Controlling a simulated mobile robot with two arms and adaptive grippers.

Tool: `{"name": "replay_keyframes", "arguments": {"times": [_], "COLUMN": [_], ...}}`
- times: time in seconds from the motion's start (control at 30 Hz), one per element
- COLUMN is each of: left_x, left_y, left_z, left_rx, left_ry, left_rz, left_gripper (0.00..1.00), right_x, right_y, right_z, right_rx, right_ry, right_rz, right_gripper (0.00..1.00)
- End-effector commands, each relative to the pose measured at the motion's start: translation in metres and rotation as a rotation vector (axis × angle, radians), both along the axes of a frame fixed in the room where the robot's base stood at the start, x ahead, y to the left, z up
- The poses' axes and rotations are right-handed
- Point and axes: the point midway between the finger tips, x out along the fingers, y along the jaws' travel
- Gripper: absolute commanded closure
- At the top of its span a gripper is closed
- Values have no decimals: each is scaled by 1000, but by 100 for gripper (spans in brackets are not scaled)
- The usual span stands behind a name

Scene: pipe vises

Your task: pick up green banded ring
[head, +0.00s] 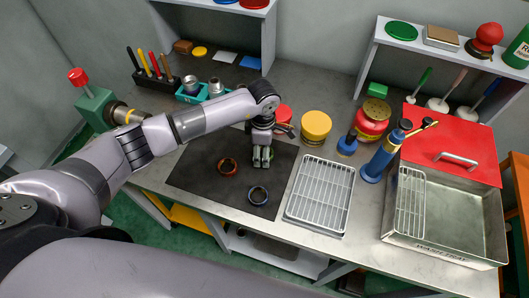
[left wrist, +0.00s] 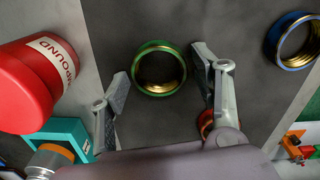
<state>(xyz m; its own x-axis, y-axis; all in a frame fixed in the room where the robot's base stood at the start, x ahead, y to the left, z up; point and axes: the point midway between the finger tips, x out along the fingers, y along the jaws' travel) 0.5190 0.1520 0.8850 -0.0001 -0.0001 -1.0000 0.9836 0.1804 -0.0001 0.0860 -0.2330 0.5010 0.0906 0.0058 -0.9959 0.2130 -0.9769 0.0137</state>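The green banded ring (left wrist: 138,75) lies flat on the dark mat (head: 205,155), with a brass-coloured inside. In the left wrist view it sits between the two spread fingers of my left gripper (left wrist: 161,64), apart from both. In the head view my left gripper (head: 262,156) points down over the back right part of the mat and mostly hides the green ring. My left gripper is open and empty. My right gripper is in no view.
A red-banded ring (head: 227,167) and a blue-banded ring (head: 258,195) lie nearby on the mat. In the wrist view, the red one is partly behind a finger. A red compound can (left wrist: 38,82) stands close by. A wire rack (head: 320,195) is right of the mat.

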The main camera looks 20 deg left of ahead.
Motion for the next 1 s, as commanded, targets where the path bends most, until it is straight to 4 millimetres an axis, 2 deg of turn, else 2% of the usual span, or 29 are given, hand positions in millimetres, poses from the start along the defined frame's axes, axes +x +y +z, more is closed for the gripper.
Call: {"name": "replay_keyframes", "arguments": {"times": [0.07, 0.6, 1.0], "left_x": [0, 0, 1], "left_y": [0, 0, 0], "left_z": [0, 0, 7], "left_rx": [0, 0, 0], "left_ry": [0, -1, -3], "left_rz": [0, 0, 0], "left_gripper": [49, 85, 86], "right_x": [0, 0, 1], "right_y": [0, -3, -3], "right_z": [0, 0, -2], "right_rx": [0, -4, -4], "right_ry": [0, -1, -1], "right_rz": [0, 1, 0], "right_gripper": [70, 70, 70]}}
